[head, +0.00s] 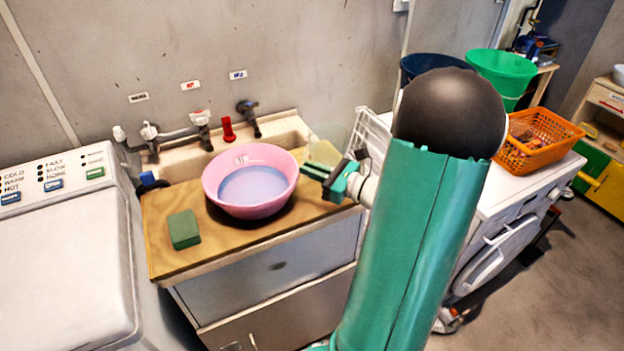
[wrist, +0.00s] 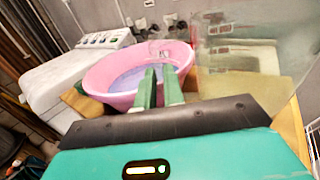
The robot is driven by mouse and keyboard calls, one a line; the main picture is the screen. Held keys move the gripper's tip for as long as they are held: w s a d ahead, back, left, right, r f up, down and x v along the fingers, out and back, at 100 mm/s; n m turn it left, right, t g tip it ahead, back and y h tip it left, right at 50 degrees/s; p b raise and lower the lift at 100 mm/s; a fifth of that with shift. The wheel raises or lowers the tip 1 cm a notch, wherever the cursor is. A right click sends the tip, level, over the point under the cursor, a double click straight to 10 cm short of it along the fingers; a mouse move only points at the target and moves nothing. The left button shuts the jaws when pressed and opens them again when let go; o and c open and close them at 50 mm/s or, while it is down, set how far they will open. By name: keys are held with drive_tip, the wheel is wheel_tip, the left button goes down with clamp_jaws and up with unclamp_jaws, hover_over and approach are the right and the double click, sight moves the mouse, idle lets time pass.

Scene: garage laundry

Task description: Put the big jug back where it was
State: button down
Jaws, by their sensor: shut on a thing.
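The big jug (head: 326,148) is clear and see-through, hard to make out in the head view behind my gripper, at the right end of the wooden counter (head: 160,230). In the wrist view the jug (wrist: 240,70) fills the right side, close to the camera. My gripper (head: 318,172) is shut on the jug, at its side; its green fingers also show in the wrist view (wrist: 160,86). The exact grip point is hard to see. I cannot tell whether the jug's base touches the counter.
A pink basin (head: 225,202) of bluish liquid stands left of my gripper, close to it. A green sponge (head: 184,229) lies on the counter. Taps (head: 202,125) and a red object (head: 228,130) stand behind. An orange basket (head: 538,140) sits on the right-hand washer.

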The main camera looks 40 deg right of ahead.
drive_tip(key=shift+w+d+f, duration=0.1)
drive_tip(key=shift+w+f, duration=0.05)
drive_tip(key=shift+f, duration=0.75)
drive_tip(key=shift+w+d+f, duration=0.1)
drive_tip(key=shift+f, duration=0.8)
drive_tip(key=shift+a+f, duration=0.1)
drive_tip(key=shift+f, duration=0.05)
drive_tip(key=c, duration=1.5)
unclamp_jaws()
